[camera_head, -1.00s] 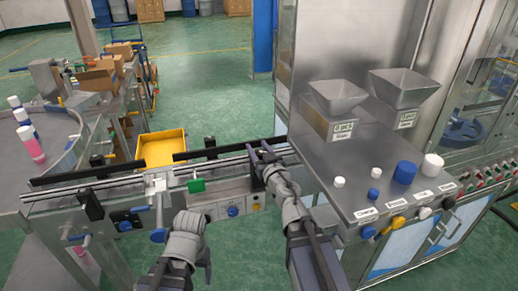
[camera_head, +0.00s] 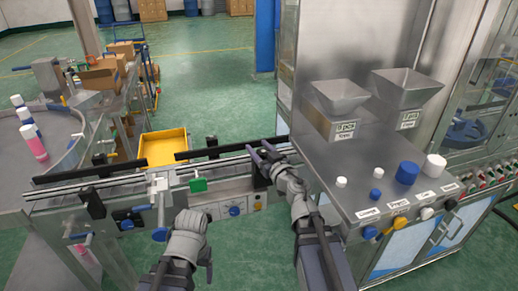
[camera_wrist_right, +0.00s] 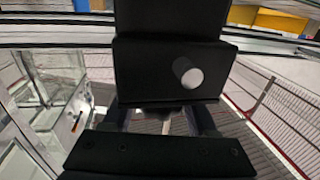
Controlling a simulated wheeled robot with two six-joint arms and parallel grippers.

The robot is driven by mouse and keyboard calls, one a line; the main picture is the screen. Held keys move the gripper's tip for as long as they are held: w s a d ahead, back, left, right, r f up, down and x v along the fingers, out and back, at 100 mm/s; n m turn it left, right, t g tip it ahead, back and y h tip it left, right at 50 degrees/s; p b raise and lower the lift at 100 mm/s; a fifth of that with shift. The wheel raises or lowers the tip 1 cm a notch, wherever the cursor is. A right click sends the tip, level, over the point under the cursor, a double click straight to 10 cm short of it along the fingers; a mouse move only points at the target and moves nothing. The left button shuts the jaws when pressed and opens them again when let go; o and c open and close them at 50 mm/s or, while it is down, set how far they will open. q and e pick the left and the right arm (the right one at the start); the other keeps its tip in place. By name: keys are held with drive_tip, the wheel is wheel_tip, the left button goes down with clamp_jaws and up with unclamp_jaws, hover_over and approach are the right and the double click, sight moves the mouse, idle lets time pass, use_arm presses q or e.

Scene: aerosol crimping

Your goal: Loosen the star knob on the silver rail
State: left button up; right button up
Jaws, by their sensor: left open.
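The silver rail (camera_head: 115,182) runs across the left and middle, with black guide strips along it. I cannot tell which is the star knob. My right gripper (camera_head: 263,153) is at the rail's right end, over a black bracket. In the right wrist view a black block (camera_wrist_right: 172,45) with a pale round pin fills the middle; the jaw gap is unclear. My left gripper (camera_head: 208,268) hangs low in front of the rail, open, away from the knobs.
To the right is a steel cabinet (camera_head: 335,185) with two hoppers, caps and labelled knobs. Bottles stand on a round table (camera_head: 70,165) at left.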

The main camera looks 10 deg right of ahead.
drive_tip(key=o, duration=0.3)
drive_tip(key=shift+h, duration=0.3)
